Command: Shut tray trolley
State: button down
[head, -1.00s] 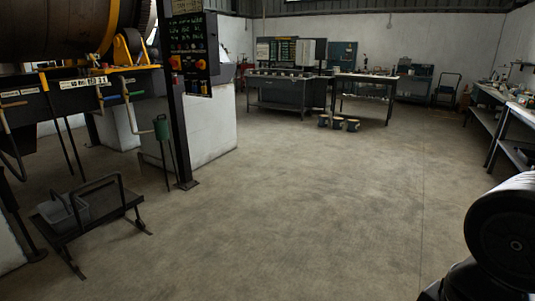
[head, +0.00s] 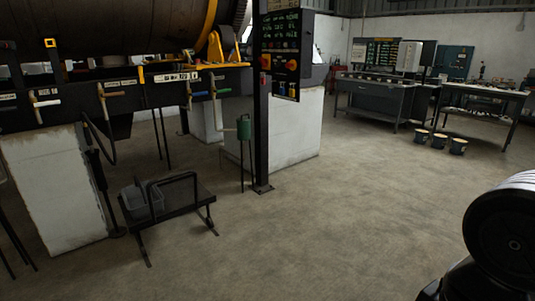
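A low black stand (head: 178,201) with a raised bar handle stands on the floor at the lower left. A grey open bin (head: 146,200) sits on its left part. I cannot tell whether this stand is the tray trolley, and no open tray or drawer can be made out on it. My gripper is not in view. Only a black rounded part of my own arm shows at the lower right.
A large drum machine fills the upper left, with levers below it. A control panel (head: 281,50) hangs on a dark post (head: 262,120) by a white block (head: 295,125). Workbenches (head: 371,97) and several buckets (head: 438,141) stand behind. The middle floor (head: 350,220) is clear.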

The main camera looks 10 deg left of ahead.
aim_at(184, 195)
jog(key=i+j+u, duration=0.2)
jog(key=i+u, duration=0.15)
jog(key=u, duration=0.15)
jog(key=i+u, duration=0.8)
jog(key=u, duration=0.15)
jog(key=i+j+z, duration=0.1)
jog(key=i, duration=0.45)
jog(key=i+j+z, duration=0.1)
jog(key=i, duration=0.4)
jog(key=i+j+z, duration=0.1)
jog(key=i, duration=0.45)
jog(key=i+j+z, duration=0.1)
jog(key=i+j, duration=0.2)
jog(key=i, duration=0.2)
